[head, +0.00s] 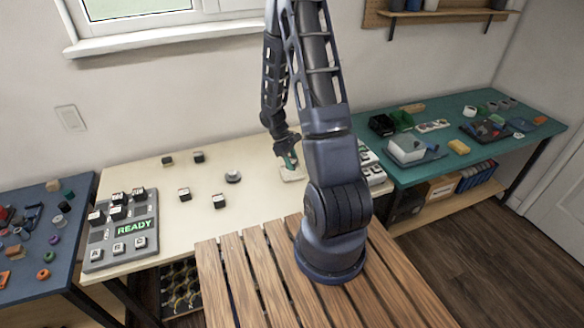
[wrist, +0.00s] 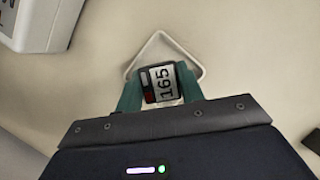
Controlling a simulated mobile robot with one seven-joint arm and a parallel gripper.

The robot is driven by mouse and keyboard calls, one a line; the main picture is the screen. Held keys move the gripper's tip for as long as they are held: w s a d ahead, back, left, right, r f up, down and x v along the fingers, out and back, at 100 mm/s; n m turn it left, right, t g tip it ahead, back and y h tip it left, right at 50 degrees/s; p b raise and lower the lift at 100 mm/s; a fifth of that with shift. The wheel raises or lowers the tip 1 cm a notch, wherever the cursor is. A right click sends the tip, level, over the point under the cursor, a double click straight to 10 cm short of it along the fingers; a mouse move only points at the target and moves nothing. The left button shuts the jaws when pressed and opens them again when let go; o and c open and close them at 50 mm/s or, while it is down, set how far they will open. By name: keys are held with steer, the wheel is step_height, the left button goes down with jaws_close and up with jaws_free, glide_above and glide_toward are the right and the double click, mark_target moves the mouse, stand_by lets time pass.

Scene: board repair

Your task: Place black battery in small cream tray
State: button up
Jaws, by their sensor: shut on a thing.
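The black battery (wrist: 148,88) has a white label reading 165 and a small red mark. In the wrist view it sits between the two teal fingers of my gripper (wrist: 160,86), which is shut on it. The small cream tray (wrist: 196,55), with a raised rounded-triangle rim, is directly beneath the battery. The fingers and battery hide its near part. I cannot tell whether the battery touches the tray floor. In the head view my gripper (head: 290,160) is right over the tray (head: 293,178) on the cream table; the battery is not clear there.
A white device (wrist: 40,20) stands to the upper left in the wrist view. A teal table (head: 450,135) stands right.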

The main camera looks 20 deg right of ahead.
steer(key=shift+f, duration=1.55)
steer(key=shift+f, duration=0.15)
steer(key=o, duration=0.8)
steer(key=shift+c, duration=0.2)
steer(key=a+r+m+t, duration=0.2)
steer(key=a+r, duration=0.1)
steer(key=r, duration=2)
steer(key=s+a+r+m+t+y, duration=0.3)
steer(key=s+r+m+t, duration=0.2)
steer(key=s+r, duration=1.5)
steer(key=shift+r+m+t, duration=0.25)
steer(key=shift+m+t, duration=0.15)
steer(key=shift+m, duration=0.6)
